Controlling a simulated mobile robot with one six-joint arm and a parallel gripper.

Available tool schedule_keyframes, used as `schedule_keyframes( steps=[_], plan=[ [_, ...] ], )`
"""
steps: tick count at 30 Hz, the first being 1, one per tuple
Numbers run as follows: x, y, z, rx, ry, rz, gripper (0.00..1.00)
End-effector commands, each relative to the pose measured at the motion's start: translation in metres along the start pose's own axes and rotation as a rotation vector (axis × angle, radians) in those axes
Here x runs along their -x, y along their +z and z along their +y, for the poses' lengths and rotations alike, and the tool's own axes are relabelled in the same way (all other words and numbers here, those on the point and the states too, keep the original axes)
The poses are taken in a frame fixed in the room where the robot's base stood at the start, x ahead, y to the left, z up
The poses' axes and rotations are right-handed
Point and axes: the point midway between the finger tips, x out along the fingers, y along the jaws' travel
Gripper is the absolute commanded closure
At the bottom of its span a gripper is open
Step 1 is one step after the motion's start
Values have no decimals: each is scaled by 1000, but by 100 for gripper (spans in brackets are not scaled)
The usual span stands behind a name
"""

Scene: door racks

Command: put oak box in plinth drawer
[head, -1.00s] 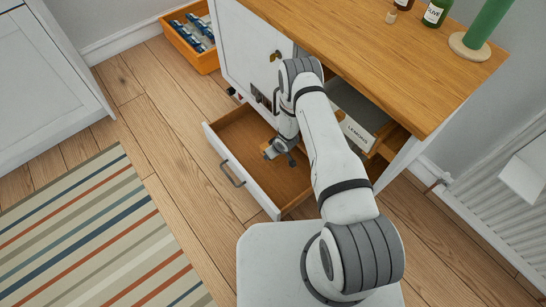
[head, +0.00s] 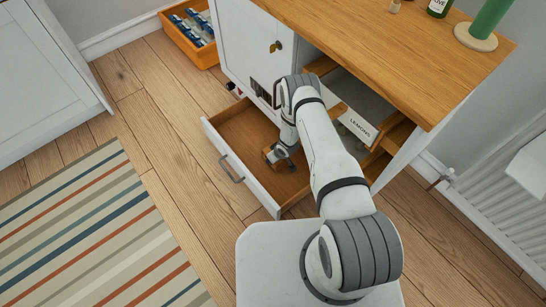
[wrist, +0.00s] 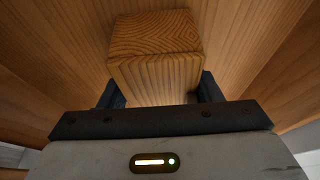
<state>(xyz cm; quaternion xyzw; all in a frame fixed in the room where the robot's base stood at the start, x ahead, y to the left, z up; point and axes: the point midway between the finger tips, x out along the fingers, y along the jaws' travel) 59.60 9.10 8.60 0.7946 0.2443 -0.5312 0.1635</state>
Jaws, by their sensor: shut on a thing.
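The plinth drawer (head: 237,119) is pulled out at the bottom of the white cabinet, with its handle at the front. My gripper (head: 281,156) reaches down inside the drawer. It is shut on the oak box (wrist: 155,72), whose grained faces show between the dark fingers in the wrist view. In the head view the oak box (head: 268,151) is a small brown patch, mostly hidden by my gripper. The wooden drawer walls surround it in the wrist view. I cannot tell whether the box touches the drawer floor.
Above the drawer is an open shelf with a crate labelled LEMONS (head: 359,128). The wooden worktop (head: 370,50) overhangs it and carries bottles and a green cylinder (head: 488,22). An orange crate (head: 190,40) stands at the back left. The floor left of the drawer is clear.

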Motion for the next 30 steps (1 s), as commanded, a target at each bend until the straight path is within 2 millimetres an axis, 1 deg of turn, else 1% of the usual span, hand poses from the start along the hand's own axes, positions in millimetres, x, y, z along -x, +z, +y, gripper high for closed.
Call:
schedule_keyframes(
  steps=[1, 8, 14, 18, 20, 23, 27, 30],
  plan=[
    [-1, 0, 0, 0, 0, 0, 40],
    [0, 0, 0, -1, 0, 0, 21],
    [0, 0, 1, -1, 0, 0, 20],
    [4, -1, 1, -1, 0, 0, 20],
    [12, -2, 1, -2, 1, 1, 20],
    [32, -3, 1, -3, 1, 0, 20],
    [64, -4, 2, -4, 1, 1, 20],
    [85, -3, 2, -3, 1, 0, 20]
  ],
)
